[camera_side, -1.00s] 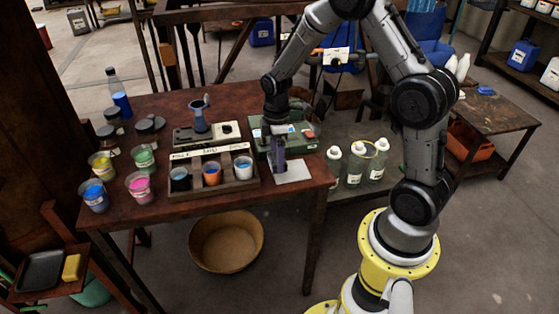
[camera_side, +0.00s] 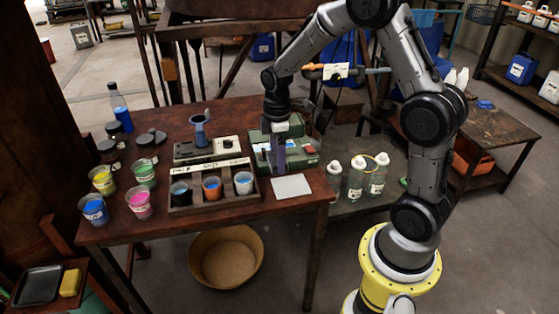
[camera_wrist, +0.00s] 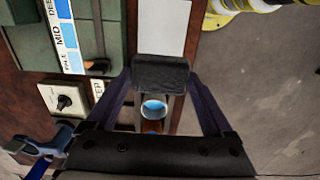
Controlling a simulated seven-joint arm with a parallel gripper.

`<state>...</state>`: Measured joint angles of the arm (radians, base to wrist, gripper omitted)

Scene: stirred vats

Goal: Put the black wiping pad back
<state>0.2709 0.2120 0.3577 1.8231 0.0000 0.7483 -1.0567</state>
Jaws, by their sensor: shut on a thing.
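My gripper (camera_side: 279,168) is shut on the black wiping pad (camera_wrist: 160,73), which sits between the fingertips in the wrist view. In the side view the fingers are raised by the front of the green box, above and behind the white card (camera_side: 291,187). The pad is hard to make out there. In the wrist view the pad covers the near end of the white card (camera_wrist: 160,25), and a cup of blue liquid (camera_wrist: 153,109) shows just below it.
A wooden rack (camera_side: 215,203) holds several cups beside the green box (camera_side: 297,146). Open paint cups stand at the table's left. Clear bottles (camera_side: 355,178) stand on a lower shelf to the right. At the lower left are a black tray (camera_side: 38,287) and yellow sponge (camera_side: 70,282).

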